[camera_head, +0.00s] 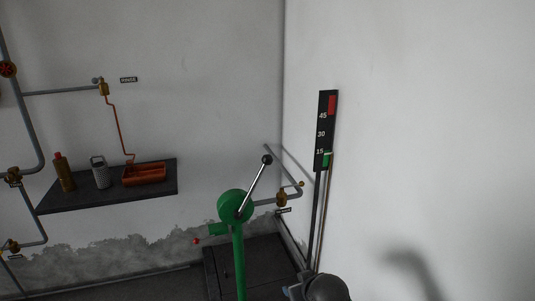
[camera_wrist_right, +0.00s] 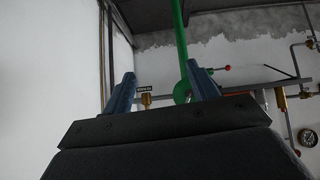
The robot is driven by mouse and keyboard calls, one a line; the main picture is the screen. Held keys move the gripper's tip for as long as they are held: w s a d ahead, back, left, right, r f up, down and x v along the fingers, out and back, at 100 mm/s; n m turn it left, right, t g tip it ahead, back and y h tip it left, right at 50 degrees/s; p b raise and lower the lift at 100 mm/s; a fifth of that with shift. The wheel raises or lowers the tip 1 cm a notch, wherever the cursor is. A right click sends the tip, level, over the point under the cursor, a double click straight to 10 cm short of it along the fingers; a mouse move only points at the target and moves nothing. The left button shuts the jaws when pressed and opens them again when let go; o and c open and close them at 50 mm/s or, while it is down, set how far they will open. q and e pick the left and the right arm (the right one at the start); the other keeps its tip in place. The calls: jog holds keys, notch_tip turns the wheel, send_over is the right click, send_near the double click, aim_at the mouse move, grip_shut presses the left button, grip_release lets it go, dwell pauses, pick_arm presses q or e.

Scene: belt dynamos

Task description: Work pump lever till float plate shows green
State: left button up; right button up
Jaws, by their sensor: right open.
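The green pump (camera_head: 236,206) stands on a green post at the lower middle of the head view. Its lever (camera_head: 254,187) is a thin bright rod with a black knob, tilted up and to the right. The tall dark gauge board (camera_head: 325,132) on the right wall carries 45, 30 and 15, with a red patch (camera_head: 332,105) at the top and a green patch (camera_head: 327,160) just below 15. My right gripper (camera_wrist_right: 162,78) is open and empty, its blue fingers well apart. In the head view only part of it shows, low and right of the pump. My left gripper is out of view.
A dark wall shelf (camera_head: 110,188) at left holds a brown bottle (camera_head: 64,172), a grey grater-like object (camera_head: 100,172) and an orange tray (camera_head: 144,180). Pipes with brass fittings run along the left wall. A brass valve (camera_head: 282,199) sits close behind the pump.

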jog(key=w+a+r+t+p, duration=0.2)
jog(key=w+r, duration=0.6)
jog(key=w, duration=0.1)
jog(key=n+t+y+p, duration=0.2)
jog(key=t+y+p, duration=0.1)
jog(key=t+y, duration=0.2)
send_near(270, 161)
jog(key=f+x, duration=0.1)
jog(key=x, duration=0.5)
jog(key=shift+w+a+r+t+p, duration=0.1)
jog(key=shift+w+r+t+p, duration=0.1)
jog(key=shift+r+t+p, duration=0.1)
jog(key=p+x, duration=0.2)
jog(key=x, duration=0.3)
jog(key=shift+w+a, duration=0.25)
jog(key=shift+w, duration=0.1)
pick_arm(q)
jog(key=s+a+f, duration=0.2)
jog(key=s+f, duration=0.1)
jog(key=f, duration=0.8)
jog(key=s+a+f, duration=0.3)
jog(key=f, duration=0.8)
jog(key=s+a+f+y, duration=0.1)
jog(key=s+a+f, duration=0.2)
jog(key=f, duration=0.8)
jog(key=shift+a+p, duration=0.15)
jog(key=shift+p, duration=0.3)
pick_arm(e)
jog(key=shift+x, duration=0.75)
